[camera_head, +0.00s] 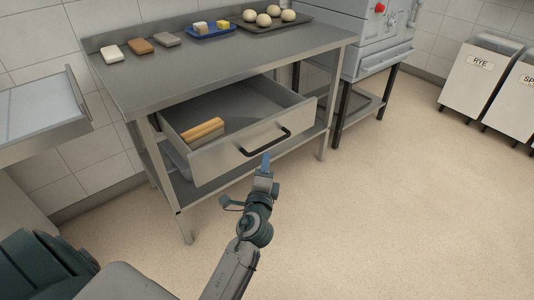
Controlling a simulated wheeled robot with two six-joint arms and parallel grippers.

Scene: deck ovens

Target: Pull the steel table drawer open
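The steel table (226,70) stands in front of me, and its drawer (228,150) is pulled out from under the top, so its inside shows. A wooden, roller-like item (203,130) lies in the left part of the drawer. The black bar handle (268,144) is on the drawer front. My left gripper (266,161) is just below the handle's middle, its blue fingertip pointing up toward it. Whether it touches the handle is unclear, and the finger gap does not show. My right gripper is not in view.
On the tabletop are several small blocks, a blue tray (210,34) and a dark tray (262,27) with dough balls. An oven (360,35) stands right of the table. Bins (476,80) are at far right. The floor (400,200) between is clear.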

